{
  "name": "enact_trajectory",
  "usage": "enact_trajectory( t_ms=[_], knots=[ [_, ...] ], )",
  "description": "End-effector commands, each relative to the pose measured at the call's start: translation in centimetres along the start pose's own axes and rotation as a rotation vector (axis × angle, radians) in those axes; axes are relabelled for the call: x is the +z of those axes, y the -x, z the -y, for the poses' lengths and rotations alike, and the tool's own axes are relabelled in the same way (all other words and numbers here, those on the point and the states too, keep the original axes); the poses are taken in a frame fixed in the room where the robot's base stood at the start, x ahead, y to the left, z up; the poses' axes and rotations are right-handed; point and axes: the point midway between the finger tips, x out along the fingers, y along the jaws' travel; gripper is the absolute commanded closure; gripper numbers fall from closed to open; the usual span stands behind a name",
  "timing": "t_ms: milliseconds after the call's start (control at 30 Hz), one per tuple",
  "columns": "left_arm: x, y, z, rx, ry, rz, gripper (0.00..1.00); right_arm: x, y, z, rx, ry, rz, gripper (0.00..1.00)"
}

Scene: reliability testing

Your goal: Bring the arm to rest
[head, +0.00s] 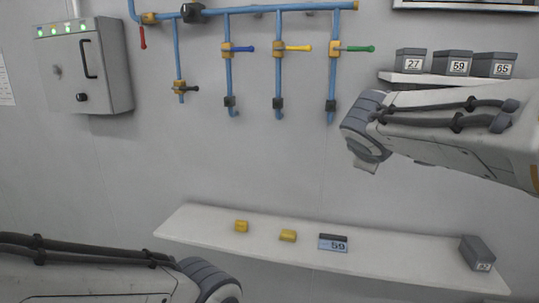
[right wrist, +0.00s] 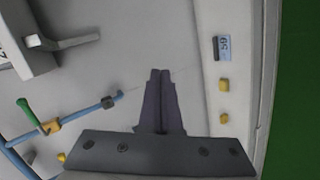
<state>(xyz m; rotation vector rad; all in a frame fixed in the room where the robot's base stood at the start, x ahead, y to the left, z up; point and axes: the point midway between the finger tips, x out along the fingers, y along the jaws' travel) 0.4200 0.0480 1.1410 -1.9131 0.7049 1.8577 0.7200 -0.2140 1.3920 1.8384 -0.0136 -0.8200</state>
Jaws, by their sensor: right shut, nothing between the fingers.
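My right arm (head: 450,128) comes in from the right in the head view, raised in front of the wall between the upper shelf and the lower shelf. Its gripper fingers cannot be made out there. In the right wrist view my right gripper (right wrist: 160,75) is shut and empty, with its two dark fingers together and the wall and lower shelf behind. My left arm (head: 110,275) lies low at the bottom left of the head view. Its gripper is out of the picture.
A lower shelf (head: 390,266) holds two yellow blocks (head: 241,226) (head: 288,235), a display marked 59 (head: 333,243) and a grey box (head: 477,253). Blue pipes (head: 278,70) with coloured valve handles and a grey cabinet (head: 85,75) are on the wall. An upper shelf (head: 400,78) holds numbered boxes (head: 453,62).

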Motion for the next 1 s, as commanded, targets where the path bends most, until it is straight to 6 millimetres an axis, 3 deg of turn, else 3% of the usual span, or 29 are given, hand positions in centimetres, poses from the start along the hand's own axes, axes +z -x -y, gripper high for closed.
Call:
enact_trajectory(
  t_ms=[33,100,300,400,500,600,700,1000],
  knots=[
    [0.0,0.0,0.0,0.0,0.0,0.0,0.5,-0.6,0.5,3.9,-0.092,-0.023,-0.014,1.0],
    [0.0,0.0,0.0,0.0,0.0,0.0,0.5,-0.8,1.4,9.2,-0.223,-0.066,-0.017,1.0],
    [0.0,0.0,0.0,0.0,0.0,0.0,0.5,0.6,6.3,23.7,-0.592,-0.165,0.045,1.0],
    [0.0,0.0,0.0,0.0,0.0,0.0,0.5,2.5,9.5,29.7,-0.755,-0.201,0.114,1.0],
    [0.0,0.0,0.0,0.0,0.0,0.0,0.5,4.5,12.4,34.1,-0.881,-0.229,0.186,1.0],
    [0.0,0.0,0.0,0.0,0.0,0.0,0.5,6.1,14.6,36.9,-0.965,-0.248,0.248,1.0],
    [0.0,0.0,0.0,0.0,0.0,0.0,0.5,7.0,15.7,38.3,-1.009,-0.261,0.285,1.0],
    [0.0,0.0,0.0,0.0,0.0,0.0,0.5,7.3,16.1,38.7,-1.023,-0.267,0.298,1.0]
  ],
)
